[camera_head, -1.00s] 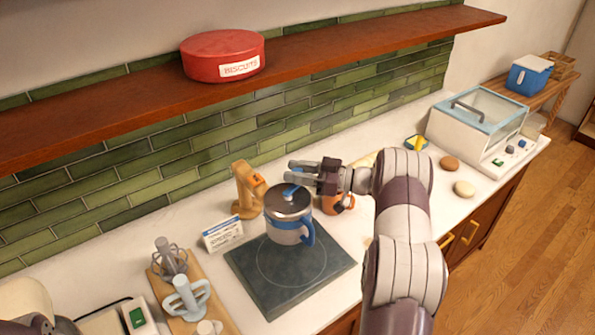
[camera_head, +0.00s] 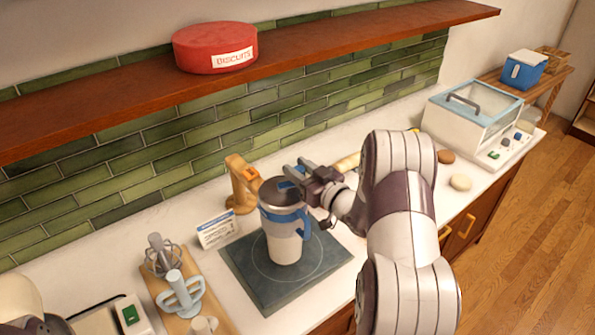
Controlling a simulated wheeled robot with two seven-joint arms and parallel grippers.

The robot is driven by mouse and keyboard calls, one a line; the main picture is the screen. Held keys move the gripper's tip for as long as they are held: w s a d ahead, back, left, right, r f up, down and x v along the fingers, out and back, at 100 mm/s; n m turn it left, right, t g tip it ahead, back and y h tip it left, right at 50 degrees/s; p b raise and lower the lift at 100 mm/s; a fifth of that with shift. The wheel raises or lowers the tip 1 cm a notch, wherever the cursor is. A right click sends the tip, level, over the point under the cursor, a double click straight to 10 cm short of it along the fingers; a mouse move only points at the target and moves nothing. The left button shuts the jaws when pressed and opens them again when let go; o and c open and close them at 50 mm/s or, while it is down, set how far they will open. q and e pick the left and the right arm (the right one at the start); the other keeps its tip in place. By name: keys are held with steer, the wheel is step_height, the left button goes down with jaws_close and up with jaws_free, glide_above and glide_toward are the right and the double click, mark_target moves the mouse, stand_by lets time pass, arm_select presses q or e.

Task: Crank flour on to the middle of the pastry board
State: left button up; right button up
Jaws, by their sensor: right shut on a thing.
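The lidded flour canister (camera_head: 285,240), pale with a blue band and blue side handle, stands over the dark square pastry board (camera_head: 245,275). The board has a thin circle marked on it. The canister's base appears to be inside that circle, but I cannot tell whether it touches the board. My right gripper (camera_head: 295,178) is at the canister's grey lid, shut on the blue crank knob, which its fingers partly hide. No flour shows on the board. My left gripper is not in view.
An orange-brown wooden device (camera_head: 241,185) and a small white card (camera_head: 217,231) stand behind the board. A wooden tray (camera_head: 160,290) with whisk-like tools lies left. The shelf (camera_head: 110,90) bears a red biscuit tin (camera_head: 214,50). A glass-lidded appliance (camera_head: 480,120) stands right.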

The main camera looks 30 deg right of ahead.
steer(key=shift+s+a+m+h+b, duration=0.1)
steer(key=shift+s+m+h+b, duration=0.1)
steer(key=shift+m+h+b, duration=0.45)
steer(key=shift+s+m+h, duration=0.15)
steer(key=shift+m+h, duration=0.2)
steer(key=shift+h, duration=0.6)
steer(key=shift+r+h, duration=0.1)
steer(key=shift+h, duration=0.2)
steer(key=o, duration=0.9)
steer(key=shift+o, duration=0.2)
steer(key=shift+s, duration=0.1)
steer(key=shift+s+f+b, duration=0.2)
steer(key=shift+s+b, duration=0.15)
steer(key=shift+s, duration=0.05)
steer(key=s+b, duration=0.3)
steer(key=s, duration=0.8)
steer(key=shift+s+r+b, duration=0.15)
steer(key=shift+s+b, duration=0.15)
steer(key=shift+s, duration=0.05)
